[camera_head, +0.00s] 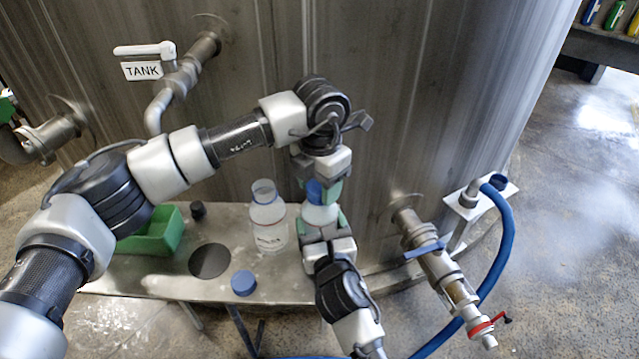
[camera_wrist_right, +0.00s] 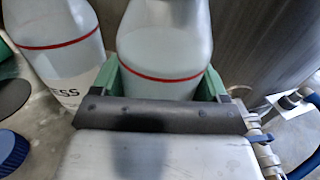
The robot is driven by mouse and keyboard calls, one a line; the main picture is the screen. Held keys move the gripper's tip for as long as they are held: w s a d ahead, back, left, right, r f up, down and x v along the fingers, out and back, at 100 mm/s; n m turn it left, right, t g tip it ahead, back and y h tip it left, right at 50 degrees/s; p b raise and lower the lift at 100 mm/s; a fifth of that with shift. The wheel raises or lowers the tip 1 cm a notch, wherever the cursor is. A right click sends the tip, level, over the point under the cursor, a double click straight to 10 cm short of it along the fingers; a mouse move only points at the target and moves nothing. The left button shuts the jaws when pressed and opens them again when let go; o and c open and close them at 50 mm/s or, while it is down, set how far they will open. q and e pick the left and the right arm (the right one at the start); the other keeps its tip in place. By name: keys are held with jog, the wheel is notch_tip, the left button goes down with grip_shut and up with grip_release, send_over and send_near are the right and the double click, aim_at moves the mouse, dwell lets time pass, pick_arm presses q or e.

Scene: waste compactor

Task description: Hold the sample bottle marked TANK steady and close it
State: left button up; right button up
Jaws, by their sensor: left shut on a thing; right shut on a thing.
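A whitish sample bottle (camera_head: 319,214) stands upright at the right part of the steel bench, its lower body also in the right wrist view (camera_wrist_right: 165,50) with a red line around it. Its label is hidden, so I cannot read its mark. My right gripper (camera_head: 321,230) is shut around the bottle's body from the front, green pads on both sides (camera_wrist_right: 163,88). My left gripper (camera_head: 318,184) is above, pointing down, shut on a blue cap (camera_head: 315,192) at the bottle's mouth. I cannot tell whether the cap is seated or threaded.
A second, open bottle (camera_head: 268,222), label ending "ESS", stands just left. A loose blue cap (camera_head: 243,282) lies on the bench (camera_head: 190,277) by a dark round hole (camera_head: 210,261). A green bin (camera_head: 160,232) is at left. A valve (camera_head: 433,262) and blue hose (camera_head: 500,250) are right.

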pick_arm(q)
jog(key=o, duration=1)
jog(key=shift+r, duration=2.3)
jog(key=shift+r+n, duration=0.9)
jog(key=shift+r, duration=0.85)
jog(key=shift+c, duration=0.3)
jog(key=shift+f, duration=4.05)
jog(key=c, duration=0.9)
